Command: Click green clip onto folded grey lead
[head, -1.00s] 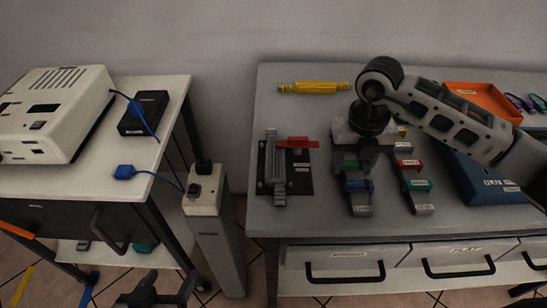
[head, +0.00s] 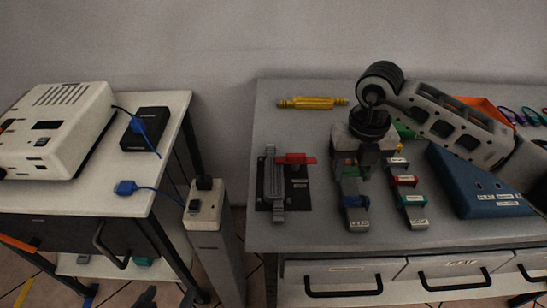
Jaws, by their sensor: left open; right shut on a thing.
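The folded grey lead (head: 274,182) stands lengthwise on a black board (head: 298,196) at the left of the right-hand bench, with a red lever piece (head: 295,159) beside it. My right gripper (head: 356,174) points down over the left row of clip holders, right of the board. It is shut on what looks like the green clip, mostly hidden between the fingers; a little green shows there. A blue clip (head: 352,201) sits just in front of it. My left gripper (head: 146,298) is open at the bottom edge, mostly out of view, far from the lead.
A second clip row holds red (head: 404,181) and teal (head: 412,199) clips. A yellow bundle (head: 312,102) lies at the back. A blue sloped box (head: 477,187) stands right, under my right arm. The left bench carries a white device (head: 50,135) and blue cables (head: 126,188).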

